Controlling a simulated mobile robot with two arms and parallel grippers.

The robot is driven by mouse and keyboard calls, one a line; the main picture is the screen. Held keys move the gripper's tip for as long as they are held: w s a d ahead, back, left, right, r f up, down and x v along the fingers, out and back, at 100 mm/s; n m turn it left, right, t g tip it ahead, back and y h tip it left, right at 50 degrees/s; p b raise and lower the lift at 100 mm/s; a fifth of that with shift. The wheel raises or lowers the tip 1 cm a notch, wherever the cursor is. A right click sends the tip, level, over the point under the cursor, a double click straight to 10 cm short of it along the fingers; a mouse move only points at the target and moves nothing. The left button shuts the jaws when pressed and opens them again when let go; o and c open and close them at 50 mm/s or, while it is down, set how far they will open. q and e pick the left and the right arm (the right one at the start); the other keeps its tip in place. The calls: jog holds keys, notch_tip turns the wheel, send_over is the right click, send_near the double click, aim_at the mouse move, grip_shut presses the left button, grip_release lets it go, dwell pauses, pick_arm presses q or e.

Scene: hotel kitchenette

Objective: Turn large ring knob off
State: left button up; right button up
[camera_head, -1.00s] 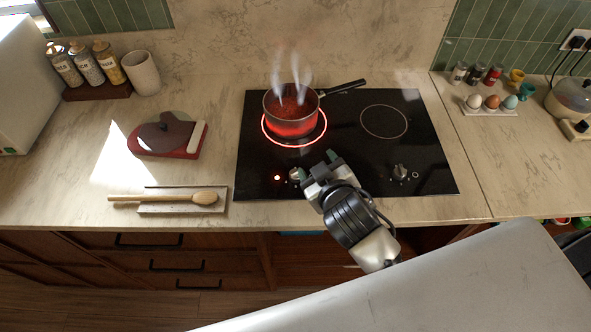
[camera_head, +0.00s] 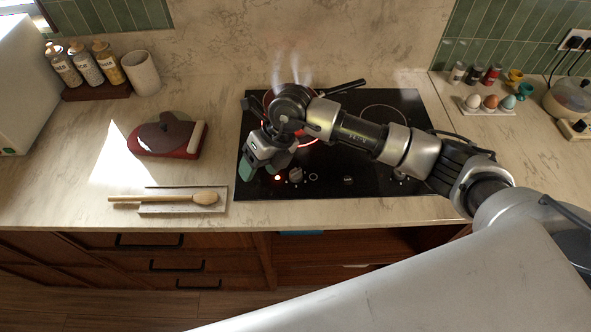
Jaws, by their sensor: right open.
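The black cooktop (camera_head: 330,188) has a knob (camera_head: 296,174) at its front left, with a lit red indicator light (camera_head: 277,178) to the knob's left. The left ring (camera_head: 308,142) glows red, mostly hidden by my arm. My right gripper (camera_head: 262,172) is open and empty, tilted downward over the cooktop's left front, up and left of the knob and apart from it in the picture. The knob's exact angle is too small to read. A second knob (camera_head: 399,174) at the front right is partly hidden by my right arm. My left gripper is out of view.
A wooden spoon (camera_head: 203,198) lies on a rest left of the cooktop. Eggs (camera_head: 491,102) stand at the right.

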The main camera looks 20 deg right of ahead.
aim_at(296, 171)
jog(key=w+d+h, duration=0.3)
jog(key=d+h, duration=0.2)
jog(key=d, duration=0.4)
jog(key=shift+m+t, duration=0.3)
jog(key=shift+m, duration=0.1)
notch_tip(296, 171, down, 9)
jog(key=p, duration=0.3)
jog(key=shift+w, duration=0.15)
jog(key=shift+f, duration=0.75)
jog(key=c, duration=0.9)
